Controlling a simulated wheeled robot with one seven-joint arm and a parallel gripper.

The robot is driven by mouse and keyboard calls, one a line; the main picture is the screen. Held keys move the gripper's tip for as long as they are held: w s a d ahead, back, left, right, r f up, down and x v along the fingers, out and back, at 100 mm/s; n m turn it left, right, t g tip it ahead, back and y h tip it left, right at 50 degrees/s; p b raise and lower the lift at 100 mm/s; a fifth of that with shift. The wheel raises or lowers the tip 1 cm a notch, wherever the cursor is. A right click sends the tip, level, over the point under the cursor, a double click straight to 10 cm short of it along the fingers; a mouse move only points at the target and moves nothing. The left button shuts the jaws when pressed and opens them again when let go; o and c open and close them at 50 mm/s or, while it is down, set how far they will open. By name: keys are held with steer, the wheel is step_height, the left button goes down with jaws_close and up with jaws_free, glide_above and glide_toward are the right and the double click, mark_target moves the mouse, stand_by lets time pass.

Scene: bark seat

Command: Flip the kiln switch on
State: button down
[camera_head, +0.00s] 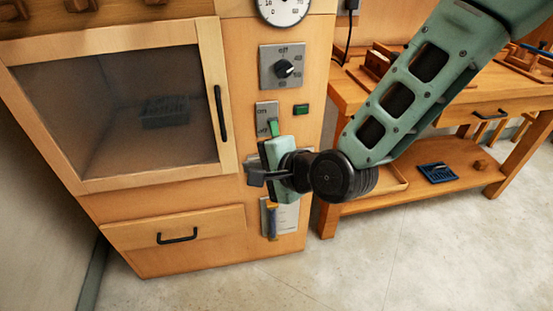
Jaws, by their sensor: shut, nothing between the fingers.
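The kiln (241,60) is a wooden cabinet with a control column on its right side. The kiln switch (266,110) is a small grey plate on that column, marked "on" at its top. A bright green piece (274,127) at its lower end looks like the lever, low on the plate. My gripper (256,178) is shut and empty, just below the switch and in front of the column. Its pale green body hides the plate's lower edge. I cannot tell whether it touches the column or the lever.
A dial plate marked "off" (268,76) sits above the switch, with a small green rectangle (301,109) beside it. The kiln's glazed door (212,60) and drawer (120,237) are closed. A workbench (345,95) stands at right; the floor in front is clear.

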mark_target(274, 129)
steer(key=w+d+f+m+t+h+b, duration=0.2)
steer(key=w+f+m+t+b, duration=0.2)
steer(key=m, duration=0.7)
steer(key=w+d+f+m+t+h+b, duration=0.2)
steer(key=w+f+m+t+b, duration=0.3)
steer(key=m, duration=0.7)
step_height(274, 129, down, 3)
steer(key=d+t+b, duration=0.1)
steer(key=t, duration=0.1)
steer(key=shift+w+d+f+t+h, duration=0.2)
steer(key=shift+d+t+h, duration=0.05)
steer(key=shift+t+h, duration=0.05)
steer(key=b+x, duration=0.2)
steer(key=x, duration=0.8)
steer(key=r, duration=0.1)
steer(key=s+r, duration=0.1)
steer(key=r, duration=0.1)
steer(key=shift+s+d+r, duration=0.25)
steer(key=shift+s, duration=0.15)
steer(key=shift+r+p, duration=0.15)
steer(key=shift+p, duration=0.35)
